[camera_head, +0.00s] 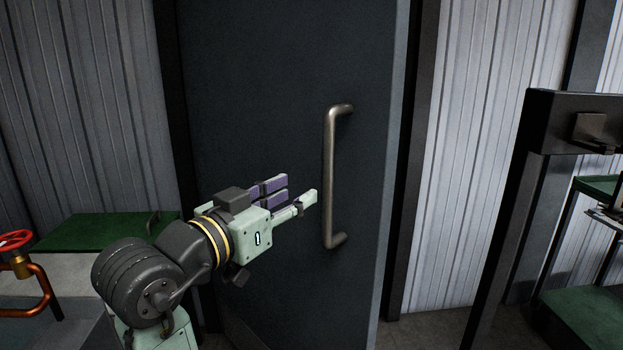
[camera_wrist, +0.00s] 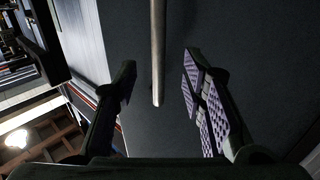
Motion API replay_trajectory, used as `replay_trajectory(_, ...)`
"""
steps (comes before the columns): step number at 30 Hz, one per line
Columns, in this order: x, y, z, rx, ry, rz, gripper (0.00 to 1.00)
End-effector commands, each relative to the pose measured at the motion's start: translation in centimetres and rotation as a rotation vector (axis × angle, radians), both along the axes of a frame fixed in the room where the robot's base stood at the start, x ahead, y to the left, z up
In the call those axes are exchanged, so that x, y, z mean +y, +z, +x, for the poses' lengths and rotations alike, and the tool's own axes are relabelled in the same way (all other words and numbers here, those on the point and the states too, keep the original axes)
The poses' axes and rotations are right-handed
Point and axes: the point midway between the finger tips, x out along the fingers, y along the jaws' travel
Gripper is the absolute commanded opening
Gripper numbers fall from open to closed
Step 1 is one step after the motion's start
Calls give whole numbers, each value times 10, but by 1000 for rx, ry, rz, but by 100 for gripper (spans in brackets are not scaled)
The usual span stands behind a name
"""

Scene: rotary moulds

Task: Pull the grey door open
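The dark grey door (camera_head: 260,80) fills the middle of the head view, and its surface also shows in the wrist view (camera_wrist: 230,40). A pale strip runs down its right edge; I cannot tell whether it stands ajar. A vertical metal bar handle (camera_head: 330,170) is fixed near that edge. My gripper (camera_head: 300,189) is open, left of the handle's lower half, pointing towards it. In the wrist view, the handle (camera_wrist: 158,50) appears between the spread fingers of my gripper (camera_wrist: 160,75), with visible space on both sides. The fingers have purple pads. No contact shows.
A dark frame with green shelves (camera_head: 590,310) stands at the right. A green-topped surface (camera_head: 100,232) and a red valve wheel (camera_head: 14,240) on a copper pipe are at the left. Corrugated wall panels (camera_head: 490,150) flank the door. Some floor shows at the lower right.

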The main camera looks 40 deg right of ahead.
Motion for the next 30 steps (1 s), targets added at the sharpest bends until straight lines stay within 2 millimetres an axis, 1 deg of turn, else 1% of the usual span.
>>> replay_trajectory(2,-6,-1,-2,3,-14,9,38)
replay_trajectory(5,-15,-1,0,5,-16,10,38)
replay_trajectory(12,-57,0,14,4,-15,10,38)
replay_trajectory(18,-88,0,25,4,-12,9,38)
replay_trajectory(21,-98,-1,29,5,-12,8,38)
replay_trajectory(24,-103,-1,31,3,-10,9,38)
replay_trajectory(30,-105,-2,32,1,-9,7,38)
